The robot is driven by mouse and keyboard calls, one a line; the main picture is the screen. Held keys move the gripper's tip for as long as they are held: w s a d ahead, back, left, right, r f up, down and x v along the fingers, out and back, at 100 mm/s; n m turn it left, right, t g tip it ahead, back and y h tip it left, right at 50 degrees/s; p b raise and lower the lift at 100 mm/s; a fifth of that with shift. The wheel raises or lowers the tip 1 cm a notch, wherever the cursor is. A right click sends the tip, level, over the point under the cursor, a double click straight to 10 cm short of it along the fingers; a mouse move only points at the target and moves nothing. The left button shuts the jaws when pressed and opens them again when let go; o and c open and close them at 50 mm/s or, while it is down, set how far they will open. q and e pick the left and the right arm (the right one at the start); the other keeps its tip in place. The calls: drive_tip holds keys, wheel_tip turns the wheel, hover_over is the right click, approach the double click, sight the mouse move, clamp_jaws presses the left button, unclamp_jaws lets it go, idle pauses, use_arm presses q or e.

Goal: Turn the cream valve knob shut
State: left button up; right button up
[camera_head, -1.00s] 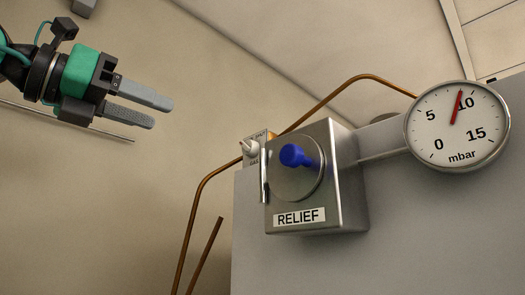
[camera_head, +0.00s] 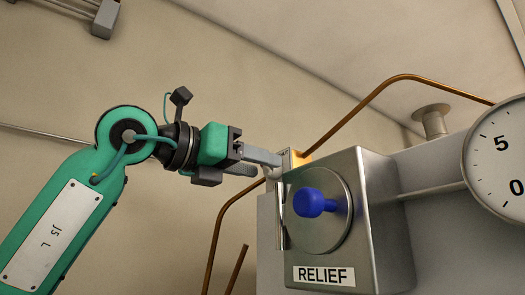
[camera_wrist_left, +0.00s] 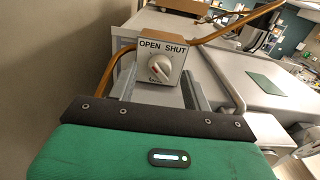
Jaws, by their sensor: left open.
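The cream valve knob (camera_wrist_left: 160,69) sits on a small pale plate (camera_wrist_left: 172,48) marked OPEN at left and SHUT at right, in the left wrist view. Its ridge looks slanted; which end points is too small to tell. In the head view the knob is mostly hidden behind my fingers at the left side of the steel RELIEF box. My left gripper (camera_head: 262,164) is open, its fingertips close to the knob. In the wrist view its two fingers show left and right of the knob; I cannot tell whether they touch it. My right gripper is not in view.
The steel RELIEF box (camera_head: 380,220) with a blue knob (camera_head: 314,203) stands just right of my gripper. A copper pipe (camera_head: 375,92) arches over it and runs down at left. A round gauge (camera_head: 500,165) is at right. The wall side at left is free.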

use_arm(q)
drive_tip(key=shift+w+d, duration=0.45)
drive_tip(key=shift+d, duration=0.1)
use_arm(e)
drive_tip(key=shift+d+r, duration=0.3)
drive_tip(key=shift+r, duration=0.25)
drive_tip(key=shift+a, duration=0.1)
